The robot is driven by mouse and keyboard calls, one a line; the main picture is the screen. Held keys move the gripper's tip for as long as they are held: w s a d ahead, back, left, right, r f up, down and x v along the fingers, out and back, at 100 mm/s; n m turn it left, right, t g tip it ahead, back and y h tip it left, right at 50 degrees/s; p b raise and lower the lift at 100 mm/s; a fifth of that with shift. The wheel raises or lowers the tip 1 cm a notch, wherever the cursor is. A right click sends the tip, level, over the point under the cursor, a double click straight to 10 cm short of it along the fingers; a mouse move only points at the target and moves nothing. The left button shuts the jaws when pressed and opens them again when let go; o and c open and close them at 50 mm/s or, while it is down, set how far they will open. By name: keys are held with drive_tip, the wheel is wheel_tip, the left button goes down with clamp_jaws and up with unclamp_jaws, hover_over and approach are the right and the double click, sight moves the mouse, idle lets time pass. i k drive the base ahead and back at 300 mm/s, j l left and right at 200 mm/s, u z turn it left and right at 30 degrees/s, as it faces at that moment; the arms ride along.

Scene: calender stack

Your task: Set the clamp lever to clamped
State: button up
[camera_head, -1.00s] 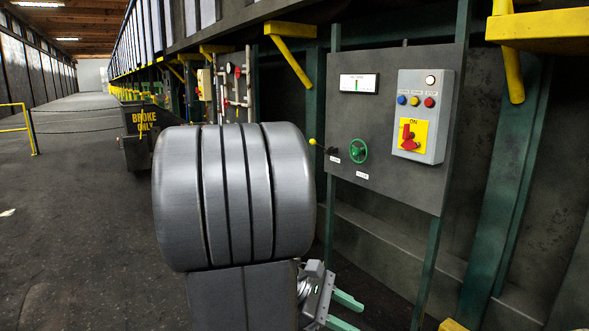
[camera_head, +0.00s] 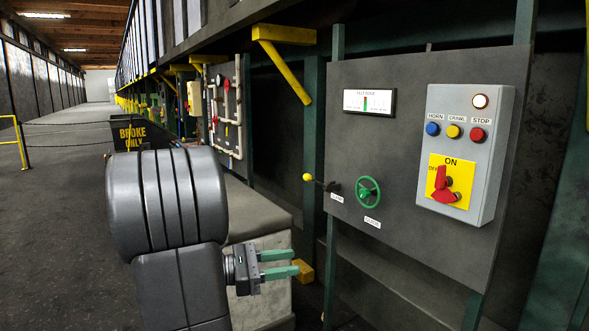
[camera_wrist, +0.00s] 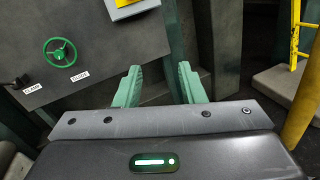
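The clamp lever (camera_head: 320,183) sticks out from the grey panel's left part, above a label reading CLAMP. It has a thin dark rod and a yellow ball knob, and the knob points left and slightly up. In the wrist view the dark lever base (camera_wrist: 20,82) shows at the left edge; its knob is out of frame. My gripper (camera_head: 297,263) is below and left of the lever, apart from it. Its two green fingers are open and empty. They also show spread apart in the wrist view (camera_wrist: 160,88).
A green handwheel (camera_head: 369,192) labelled GUIDE sits just right of the lever. Further right is a control box (camera_head: 493,150) with buttons and a red switch. A small gauge (camera_head: 368,102) is above. A pale block (camera_head: 262,305) stands behind my gripper.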

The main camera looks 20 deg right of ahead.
sight(307, 178)
drive_tip(key=i+l+u, duration=0.45)
drive_tip(key=i+l, duration=1.1)
